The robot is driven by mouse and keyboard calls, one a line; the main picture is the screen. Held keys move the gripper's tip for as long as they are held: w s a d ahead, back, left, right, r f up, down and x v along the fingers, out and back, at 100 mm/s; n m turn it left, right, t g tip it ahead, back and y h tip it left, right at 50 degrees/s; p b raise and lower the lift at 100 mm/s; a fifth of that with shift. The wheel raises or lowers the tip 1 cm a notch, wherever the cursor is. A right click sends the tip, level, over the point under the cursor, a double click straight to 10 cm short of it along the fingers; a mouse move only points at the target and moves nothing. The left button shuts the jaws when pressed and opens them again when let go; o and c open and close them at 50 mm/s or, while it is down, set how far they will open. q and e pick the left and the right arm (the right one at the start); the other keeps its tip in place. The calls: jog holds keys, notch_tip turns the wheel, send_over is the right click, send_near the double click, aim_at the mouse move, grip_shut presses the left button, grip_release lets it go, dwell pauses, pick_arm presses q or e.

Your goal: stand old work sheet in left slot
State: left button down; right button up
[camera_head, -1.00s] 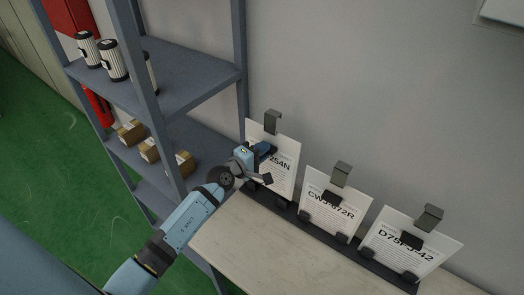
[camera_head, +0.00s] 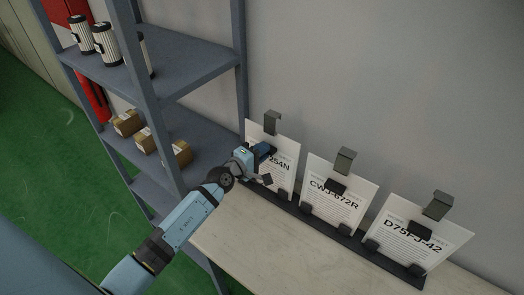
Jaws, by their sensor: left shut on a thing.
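Three white work sheets stand in a row in a dark rack (camera_head: 318,226) on the bench. The left sheet (camera_head: 285,176) has a code ending in 254N, its start hidden by my gripper. It stands nearly upright in the left slot, below a dark clip (camera_head: 272,122). My left gripper (camera_head: 263,159) is shut on this sheet near its left side. The middle sheet (camera_head: 334,212) reads CWJ-672R and the right sheet (camera_head: 412,243) reads D75FJ-42. My right gripper is not in view.
A grey shelf unit (camera_head: 190,60) stands at the left, close to my left arm, with black-and-white cylinders (camera_head: 105,40) on top and brown boxes (camera_head: 127,122) below. The pale bench top (camera_head: 250,240) is clear in front of the rack.

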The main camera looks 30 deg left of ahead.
pick_arm(q)
jog(key=c, duration=1.1)
grip_release()
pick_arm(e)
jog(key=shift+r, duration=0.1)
pick_arm(q)
jog(key=shift+o, duration=0.4)
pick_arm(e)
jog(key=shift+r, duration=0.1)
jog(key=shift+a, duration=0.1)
pick_arm(q)
jog(key=shift+s, duration=0.1)
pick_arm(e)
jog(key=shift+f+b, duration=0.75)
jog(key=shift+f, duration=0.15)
pick_arm(q)
jog(key=v, duration=1.3)
jog(key=shift+s, duration=0.3)
jog(key=shift+r, duration=0.1)
